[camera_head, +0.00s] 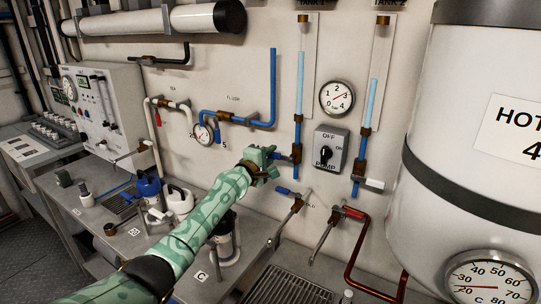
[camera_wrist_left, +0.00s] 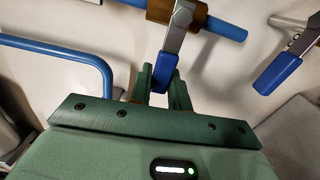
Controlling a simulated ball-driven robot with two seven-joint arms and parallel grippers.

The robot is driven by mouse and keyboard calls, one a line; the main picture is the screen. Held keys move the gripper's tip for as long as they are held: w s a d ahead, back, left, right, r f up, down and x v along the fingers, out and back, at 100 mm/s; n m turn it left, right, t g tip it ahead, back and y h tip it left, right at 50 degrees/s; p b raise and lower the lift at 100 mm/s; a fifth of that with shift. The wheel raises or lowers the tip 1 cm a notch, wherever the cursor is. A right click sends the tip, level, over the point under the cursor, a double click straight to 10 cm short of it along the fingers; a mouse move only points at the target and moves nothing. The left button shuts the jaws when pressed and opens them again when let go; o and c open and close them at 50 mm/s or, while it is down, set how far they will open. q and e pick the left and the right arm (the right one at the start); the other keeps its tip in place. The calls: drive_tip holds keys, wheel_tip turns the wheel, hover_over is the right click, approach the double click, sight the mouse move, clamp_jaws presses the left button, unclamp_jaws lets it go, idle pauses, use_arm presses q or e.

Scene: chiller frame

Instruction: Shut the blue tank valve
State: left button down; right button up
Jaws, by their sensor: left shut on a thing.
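The blue tank valve has a brass body (camera_head: 296,151) on the vertical blue pipe below the TANK 1 sight tube. Its lever has a blue grip (camera_wrist_left: 168,70) and sticks out across the pipe, to the left in the head view. My left gripper (camera_head: 268,164) is at this lever. In the left wrist view, its two green fingers (camera_wrist_left: 163,88) are shut on the blue grip, one on each side. The fingers hide part of the grip's end. The valve body also shows in the wrist view (camera_wrist_left: 190,18). My right gripper is out of view.
Below stands a tap with another blue lever (camera_head: 284,190); a red-handled valve (camera_head: 352,212) is right of it. The TANK 2 valve has a white handle (camera_head: 375,184). A pump switch (camera_head: 328,150) and gauge (camera_head: 337,98) are close by. The hot tank (camera_head: 455,190) fills the right.

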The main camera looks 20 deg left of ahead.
use_arm(q)
drive_tip(key=shift+s+f, duration=0.1)
drive_tip(key=shift+f, duration=0.45)
drive_tip(key=c, duration=1.3)
unclamp_jaws()
drive_tip(key=shift+r, duration=0.1)
drive_tip(key=shift+s+r+p, duration=0.25)
drive_tip(key=shift+s+p, duration=0.1)
drive_tip(key=shift+p, duration=0.1)
drive_tip(key=s+p, duration=0.2)
drive_tip(key=s, duration=0.3)
drive_tip(key=s+a+p, duration=0.1)
drive_tip(key=s+p, duration=0.1)
drive_tip(key=s, duration=0.3)
drive_tip(key=s+a+p, duration=0.1)
drive_tip(key=s+p, duration=0.2)
drive_tip(key=s, duration=0.2)
drive_tip(key=shift+s+a+f, duration=0.15)
drive_tip(key=shift+s+f, duration=0.05)
